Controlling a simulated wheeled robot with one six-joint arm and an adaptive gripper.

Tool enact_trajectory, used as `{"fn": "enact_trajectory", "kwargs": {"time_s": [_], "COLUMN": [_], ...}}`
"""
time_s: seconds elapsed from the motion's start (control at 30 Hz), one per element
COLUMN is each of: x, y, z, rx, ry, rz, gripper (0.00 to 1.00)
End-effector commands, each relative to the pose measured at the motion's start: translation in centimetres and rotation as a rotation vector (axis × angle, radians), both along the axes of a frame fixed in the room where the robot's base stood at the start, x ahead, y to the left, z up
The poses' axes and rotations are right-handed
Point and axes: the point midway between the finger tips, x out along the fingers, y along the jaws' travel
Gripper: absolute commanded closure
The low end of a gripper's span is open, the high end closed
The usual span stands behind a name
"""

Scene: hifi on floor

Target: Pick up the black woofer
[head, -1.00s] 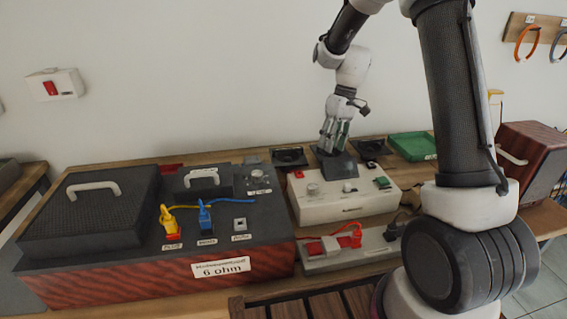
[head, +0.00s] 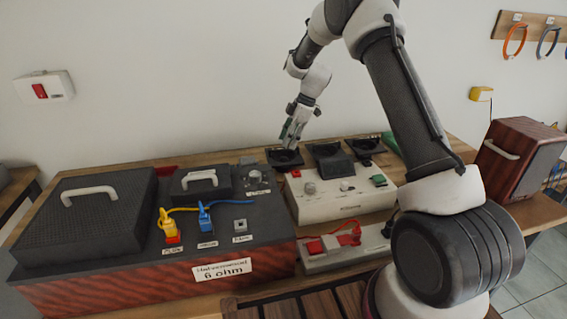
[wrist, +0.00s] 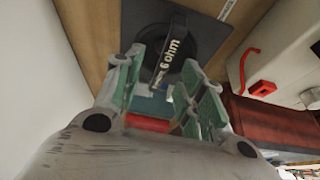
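Three black units stand in a row at the back of the wooden bench. The left one, a black woofer (head: 276,160), has a square frame and a round cone. In the wrist view the woofer (wrist: 205,48) carries a raised bar marked "6 ohm". The middle unit (head: 332,160) is a bulkier dark block, and the right unit (head: 368,150) is a flat square. My gripper (head: 291,143) points down at the left woofer. In the wrist view its green-padded fingers (wrist: 163,66) are apart and empty, with the bar lined up between them. Whether they touch it I cannot tell.
A white box (head: 340,204) with knobs stands just in front of the units. A large amplifier (head: 150,265) with blue and yellow plugs fills the left. A dark red cabinet (head: 510,155) with a handle is at the right. The wall is close behind.

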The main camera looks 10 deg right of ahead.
Motion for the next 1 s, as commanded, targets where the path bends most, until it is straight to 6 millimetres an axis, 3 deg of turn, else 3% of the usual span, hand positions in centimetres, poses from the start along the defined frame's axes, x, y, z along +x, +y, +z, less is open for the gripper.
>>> {"fn": "enact_trajectory", "kwargs": {"time_s": [0.3, 0.97, 1.0], "x": [-0.3, -0.3, -0.3], "y": [2.0, 2.0, 2.0], "z": [-4.0, -4.5, -4.6], "rx": [-0.001, -0.001, -0.001], "ry": [0.003, 0.002, 0.002], "rz": [0.001, -0.001, -0.001], "gripper": [0.61, 0.61, 0.64]}}
